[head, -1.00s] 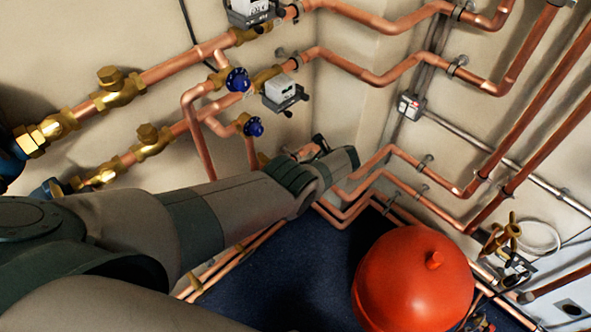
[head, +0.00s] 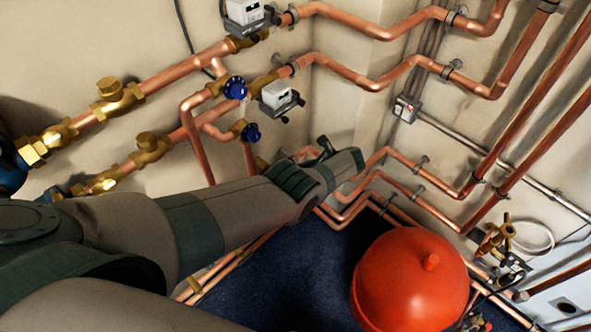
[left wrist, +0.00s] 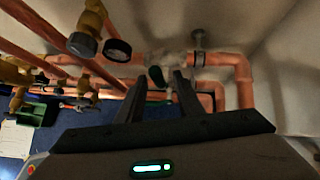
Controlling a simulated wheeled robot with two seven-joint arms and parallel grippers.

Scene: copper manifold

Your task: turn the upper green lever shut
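My left arm reaches from the left toward the wall pipes in the head view, and its wrist hides most of the gripper. In the left wrist view my left gripper (left wrist: 158,80) has its two dark fingers apart. A small dark green lever (left wrist: 156,76) shows between the fingertips, in front of a greyish valve body on a horizontal copper pipe (left wrist: 215,59). I cannot tell whether a finger touches the lever. In the head view a small dark green piece shows just past the wrist; I cannot tell whether it is the lever or a finger. My right gripper is not in view.
A red round vessel (head: 410,285) stands below right of my arm. Blue-handled valves (head: 235,88) and a grey-white meter (head: 278,97) are on the wall above it. Copper pipes (head: 400,180) run close beside my wrist. The dark blue floor (head: 290,280) is partly clear.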

